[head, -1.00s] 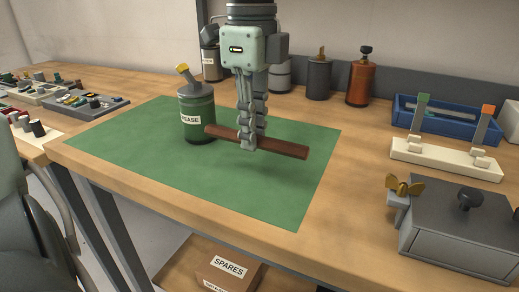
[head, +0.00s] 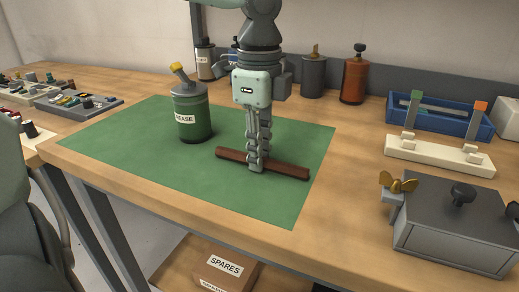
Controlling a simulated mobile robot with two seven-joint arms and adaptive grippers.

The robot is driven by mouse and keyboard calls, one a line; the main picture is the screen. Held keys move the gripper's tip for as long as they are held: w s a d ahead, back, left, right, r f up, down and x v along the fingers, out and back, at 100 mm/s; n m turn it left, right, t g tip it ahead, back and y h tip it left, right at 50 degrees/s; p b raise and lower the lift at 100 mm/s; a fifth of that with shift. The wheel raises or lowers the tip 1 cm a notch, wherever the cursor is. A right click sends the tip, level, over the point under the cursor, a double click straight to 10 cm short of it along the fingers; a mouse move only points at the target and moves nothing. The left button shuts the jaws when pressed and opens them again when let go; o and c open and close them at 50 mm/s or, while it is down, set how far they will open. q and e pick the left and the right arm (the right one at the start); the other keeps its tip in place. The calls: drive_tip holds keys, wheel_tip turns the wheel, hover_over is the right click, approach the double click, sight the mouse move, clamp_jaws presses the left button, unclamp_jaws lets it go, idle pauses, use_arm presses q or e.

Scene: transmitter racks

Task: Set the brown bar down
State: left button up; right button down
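The brown bar (head: 285,170) is at the right part of the green mat (head: 150,160) on the workbench. My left gripper (head: 257,168) points straight down with its fingers closed around the bar near its middle. The bar is level and very low, at or just above the mat; I cannot tell whether it bears on it. The fingers hide a small part of the bar. My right gripper is not in view.
A green grease can (head: 192,115) stands on the mat just left of the gripper. To the right are a white block with two upright levers (head: 440,158), a blue tray (head: 455,118) and a grey box (head: 455,225). The front of the mat is clear.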

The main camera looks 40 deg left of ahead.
use_arm(q)
drive_tip(key=o, duration=0.4)
drive_tip(key=shift+o, duration=0.2)
wheel_tip(320, 180, up, 12)
drive_tip(key=shift+r, duration=0.2)
